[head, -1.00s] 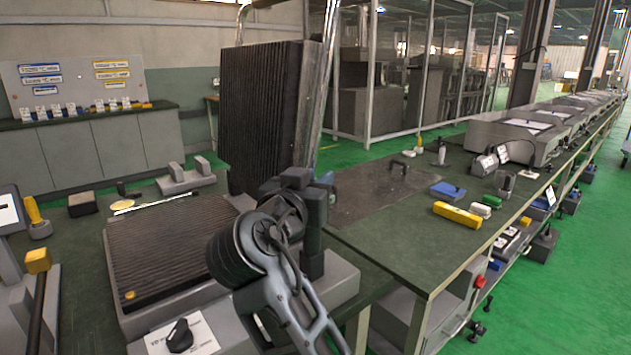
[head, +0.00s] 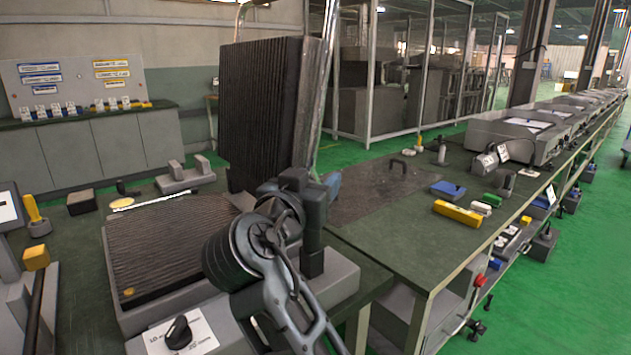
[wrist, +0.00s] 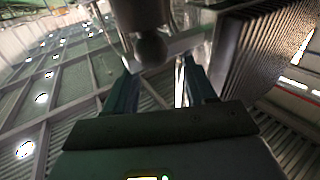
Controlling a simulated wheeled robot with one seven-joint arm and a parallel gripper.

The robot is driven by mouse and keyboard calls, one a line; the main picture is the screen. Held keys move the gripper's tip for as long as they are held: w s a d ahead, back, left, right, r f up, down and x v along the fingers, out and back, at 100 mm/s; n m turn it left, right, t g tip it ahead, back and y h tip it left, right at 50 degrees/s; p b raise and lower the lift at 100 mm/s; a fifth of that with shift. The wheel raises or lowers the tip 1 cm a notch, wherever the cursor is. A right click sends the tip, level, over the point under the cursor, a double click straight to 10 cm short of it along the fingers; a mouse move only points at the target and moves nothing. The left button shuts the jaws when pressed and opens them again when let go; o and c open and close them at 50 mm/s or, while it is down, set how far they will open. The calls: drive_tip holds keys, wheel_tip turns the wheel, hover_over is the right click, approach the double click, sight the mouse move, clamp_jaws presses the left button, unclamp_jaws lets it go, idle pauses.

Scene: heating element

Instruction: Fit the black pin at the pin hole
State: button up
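My gripper shows from behind in the wrist view (wrist: 162,75). Its two dark fingers stand apart, with background visible between them. A pale bar and a dark rounded part (wrist: 150,48) lie at or just beyond the fingertips; I cannot tell whether they touch. In the head view my arm reaches up beside the ribbed machine, and its dark wrist hides the fingertips. The machine has a ribbed lower plate (head: 165,250) and an upright ribbed plate (head: 262,110). I cannot clearly identify the black pin or the pin hole in either view.
A control box with a black knob (head: 178,333) stands at the front.

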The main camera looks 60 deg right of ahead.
drive_tip(key=v, duration=0.7)
drive_tip(key=shift+a+b, duration=0.15)
drive_tip(key=shift+b, duration=0.15)
drive_tip(key=shift+a, duration=0.1)
